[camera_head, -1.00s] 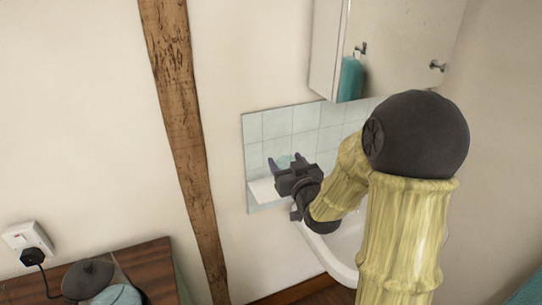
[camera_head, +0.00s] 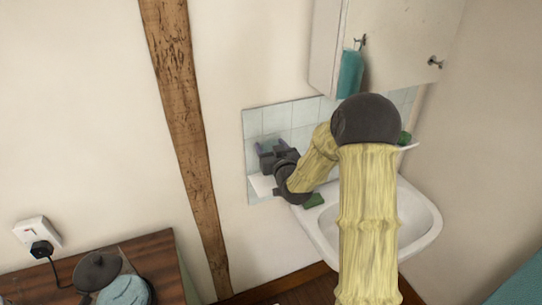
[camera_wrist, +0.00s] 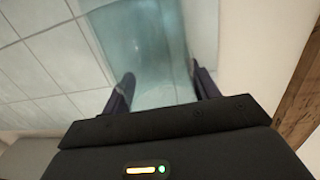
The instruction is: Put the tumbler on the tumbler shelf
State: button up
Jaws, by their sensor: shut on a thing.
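The tumbler (camera_wrist: 155,50) is a clear, pale teal glass in the wrist view. It stands between the two dark fingers of my gripper (camera_wrist: 160,92), which is shut on it. In the head view my gripper (camera_head: 271,147) is in front of the tiled wall, just above a small white shelf (camera_head: 261,186). The tumbler is mostly hidden there behind the gripper. I cannot tell whether its base touches the shelf. My wrist covers the right part of this shelf.
Another green item (camera_head: 404,137) is at the right. A wall cabinet (camera_head: 400,40) with a hanging teal thing (camera_head: 350,75) is above. A wooden post (camera_head: 185,130) runs to the left.

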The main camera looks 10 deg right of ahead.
jog(key=shift+f+p, duration=0.65)
jog(key=shift+f, duration=0.95)
jog(key=shift+w+f, duration=0.2)
jog(key=shift+f, duration=0.1)
jog(key=shift+f, duration=0.2)
jog(key=o, duration=1.1)
jog(key=shift+r, duration=0.1)
